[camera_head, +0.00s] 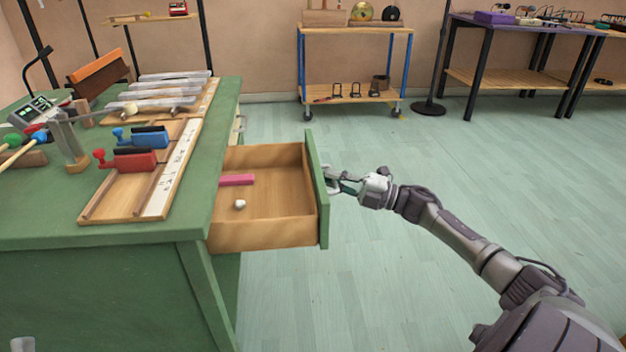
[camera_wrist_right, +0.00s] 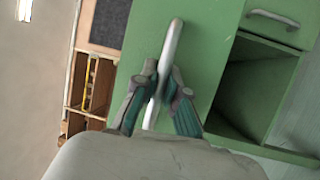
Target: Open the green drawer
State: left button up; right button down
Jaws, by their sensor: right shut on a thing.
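The green drawer (camera_head: 322,190) stands pulled out from the green workbench (camera_head: 180,262), its wooden inside showing from above. A pink bar (camera_head: 237,180) and a small white object (camera_head: 240,204) lie in it. My right gripper (camera_head: 331,177) is at the outer face of the drawer front. In the right wrist view, my right gripper (camera_wrist_right: 160,82) is shut on the silver bar handle (camera_wrist_right: 171,50) of the green front (camera_wrist_right: 203,45), with a finger on each side. In the head view the handle is mostly hidden.
Wooden boards with red and blue blocks (camera_head: 150,138) and pale bars (camera_head: 165,85) lie on the bench top. The wrist view shows another handle (camera_wrist_right: 272,18) and an open green compartment (camera_wrist_right: 255,85). A wheeled cart (camera_head: 350,97) stands at the back. The floor at right is clear.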

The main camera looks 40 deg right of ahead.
jog(key=shift+s+d+f, duration=0.1)
jog(key=shift+s+d, duration=0.55)
jog(key=shift+d, duration=0.35)
jog(key=c, duration=1.5)
grip_release()
jog(key=shift+s, duration=0.1)
jog(key=v, duration=1.2)
jog(key=shift+a, duration=0.1)
